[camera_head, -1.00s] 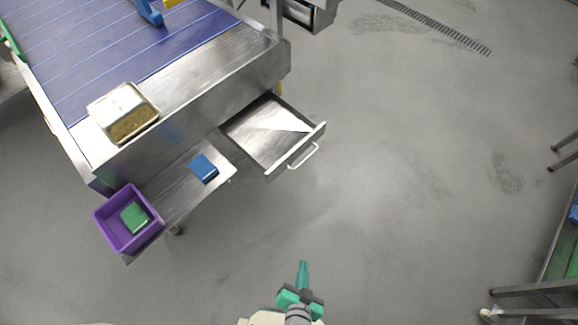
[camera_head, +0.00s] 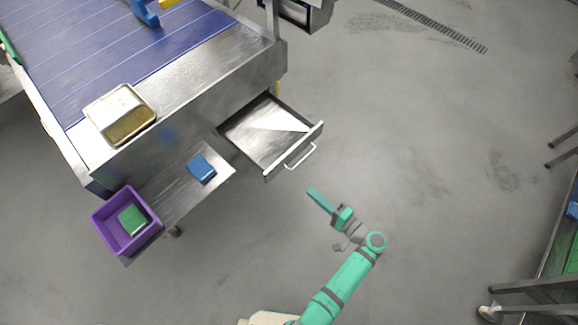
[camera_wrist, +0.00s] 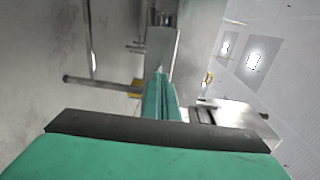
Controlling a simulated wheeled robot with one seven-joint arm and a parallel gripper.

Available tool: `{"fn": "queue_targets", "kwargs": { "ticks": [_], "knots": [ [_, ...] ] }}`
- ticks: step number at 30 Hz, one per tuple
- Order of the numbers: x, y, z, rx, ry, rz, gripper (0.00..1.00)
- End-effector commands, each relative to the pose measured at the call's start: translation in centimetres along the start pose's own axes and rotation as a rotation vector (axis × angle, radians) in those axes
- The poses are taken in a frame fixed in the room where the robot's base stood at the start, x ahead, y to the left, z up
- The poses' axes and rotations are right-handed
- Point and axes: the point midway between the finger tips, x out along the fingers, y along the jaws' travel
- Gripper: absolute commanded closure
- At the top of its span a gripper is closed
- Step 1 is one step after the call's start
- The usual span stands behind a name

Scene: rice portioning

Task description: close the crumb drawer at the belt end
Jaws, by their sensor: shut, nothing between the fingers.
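The crumb drawer (camera_head: 262,146) is pulled out, open and seemingly empty, from the end of the belt machine in the head view. Its bar handle (camera_head: 303,158) faces the lower right. My green gripper (camera_head: 313,195) is shut and empty, below the handle in the head view and apart from it. Its tip points up and left. In the wrist view my shut fingers (camera_wrist: 160,98) point ahead toward metal parts; I cannot tell clearly which of them belong to the drawer.
A low side shelf (camera_head: 170,193) beside the drawer holds a blue sponge (camera_head: 201,169) and a purple bin (camera_head: 101,222) with a green block (camera_head: 132,220). Open floor lies right of the drawer.

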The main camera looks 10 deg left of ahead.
Motion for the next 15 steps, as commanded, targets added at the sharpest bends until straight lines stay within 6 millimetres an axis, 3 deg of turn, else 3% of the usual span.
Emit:
{"fn": "queue_targets", "kwargs": {
  "ticks": [3,8,15],
  "knots": [
    [-0.5,-1.7,-1.2,-0.008,-0.021,-0.058,1.00],
    [0.2,-2.3,-1.4,-0.012,-0.031,-0.077,1.00],
    [4.0,-2.6,-1.2,-0.012,-0.033,-0.076,1.00]
  ]
}}
